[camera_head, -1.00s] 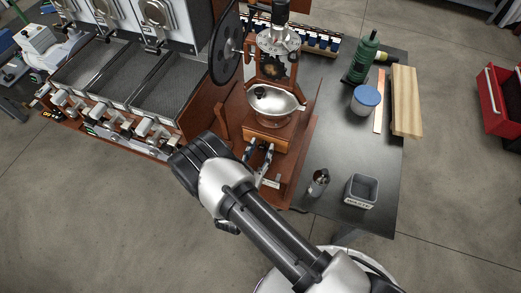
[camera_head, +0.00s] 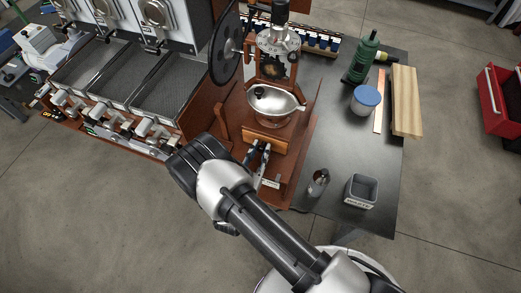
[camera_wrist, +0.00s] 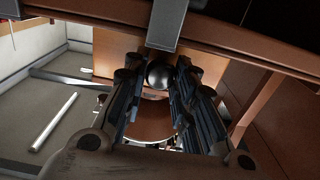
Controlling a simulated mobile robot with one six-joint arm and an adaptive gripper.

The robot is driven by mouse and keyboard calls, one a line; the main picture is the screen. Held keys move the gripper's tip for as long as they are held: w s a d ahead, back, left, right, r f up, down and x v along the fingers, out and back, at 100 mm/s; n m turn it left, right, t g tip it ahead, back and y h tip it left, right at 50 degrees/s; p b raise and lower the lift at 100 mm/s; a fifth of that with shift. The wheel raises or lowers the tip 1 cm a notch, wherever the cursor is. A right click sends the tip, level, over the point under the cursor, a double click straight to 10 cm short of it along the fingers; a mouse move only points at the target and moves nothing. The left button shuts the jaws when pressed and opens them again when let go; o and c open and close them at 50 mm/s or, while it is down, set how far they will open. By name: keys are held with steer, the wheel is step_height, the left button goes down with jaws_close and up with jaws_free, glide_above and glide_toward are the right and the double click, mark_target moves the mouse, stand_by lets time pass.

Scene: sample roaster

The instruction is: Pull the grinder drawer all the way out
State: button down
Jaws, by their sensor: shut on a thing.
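The grinder (camera_head: 275,100) stands upright on a wooden base, with a silver bowl and a large dark wheel. Its wooden drawer (camera_head: 268,141) is low on the front, facing my arm. No clear gap shows around the drawer front, so it looks shut. My gripper (camera_head: 260,150) reaches in at the drawer front from the near side. In the wrist view, a dark round drawer knob (camera_wrist: 158,74) sits between the two fingers of my gripper (camera_wrist: 160,85). The fingers are shut on the knob. The drawer's inside is hidden.
A metal canister (camera_head: 318,183) and a grey bin (camera_head: 361,190) stand to the right on the dark table. The roaster trays (camera_head: 160,85) stand left. Open floor lies in front.

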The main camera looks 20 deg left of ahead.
steer(key=s, duration=1.1)
steer(key=shift+s+a+b, duration=0.3)
steer(key=shift+a+b, duration=0.05)
steer(key=shift+a, duration=0.1)
steer(key=c, duration=1.3)
jaws_free()
steer(key=s+a, duration=0.1)
steer(key=s, duration=1.1)
